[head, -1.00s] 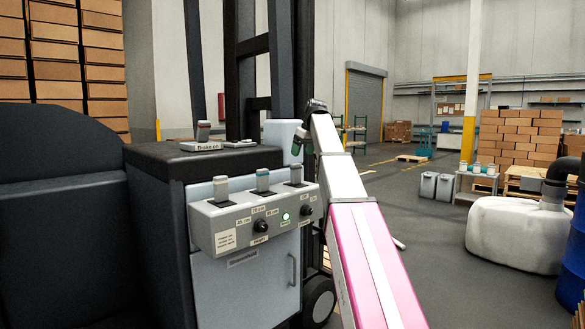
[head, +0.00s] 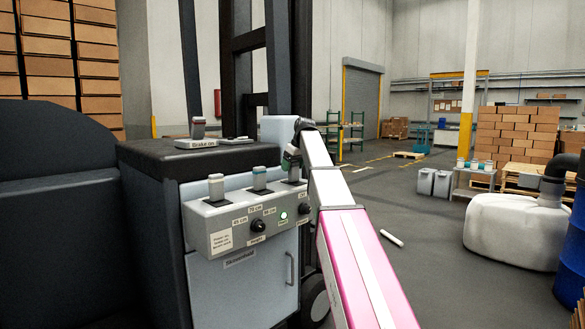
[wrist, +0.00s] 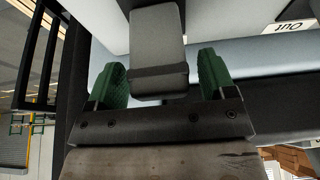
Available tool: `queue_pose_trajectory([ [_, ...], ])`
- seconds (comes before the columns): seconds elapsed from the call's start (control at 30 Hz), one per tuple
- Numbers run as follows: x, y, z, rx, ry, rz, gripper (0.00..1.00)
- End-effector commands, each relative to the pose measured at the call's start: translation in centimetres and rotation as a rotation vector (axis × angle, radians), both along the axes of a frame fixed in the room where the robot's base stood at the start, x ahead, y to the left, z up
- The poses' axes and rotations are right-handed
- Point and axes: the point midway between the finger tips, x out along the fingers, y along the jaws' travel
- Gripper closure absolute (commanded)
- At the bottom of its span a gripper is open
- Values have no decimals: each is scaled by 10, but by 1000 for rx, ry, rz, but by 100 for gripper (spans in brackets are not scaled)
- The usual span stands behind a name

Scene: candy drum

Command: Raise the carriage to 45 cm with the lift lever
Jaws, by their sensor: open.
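The grey control panel (head: 205,237) has three levers on top.
A "Brake on" lever (head: 197,130) stands on the black top behind. The dark mast (head: 285,60) rises close behind my gripper.

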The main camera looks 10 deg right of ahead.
Motion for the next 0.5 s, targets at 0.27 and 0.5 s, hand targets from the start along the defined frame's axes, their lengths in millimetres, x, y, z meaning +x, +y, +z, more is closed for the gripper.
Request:
queue_pose_trajectory([
  [0.27,2,1,-6,0,0,0,23],
  [0.5,2,1,-5,0,0,0,66],
])
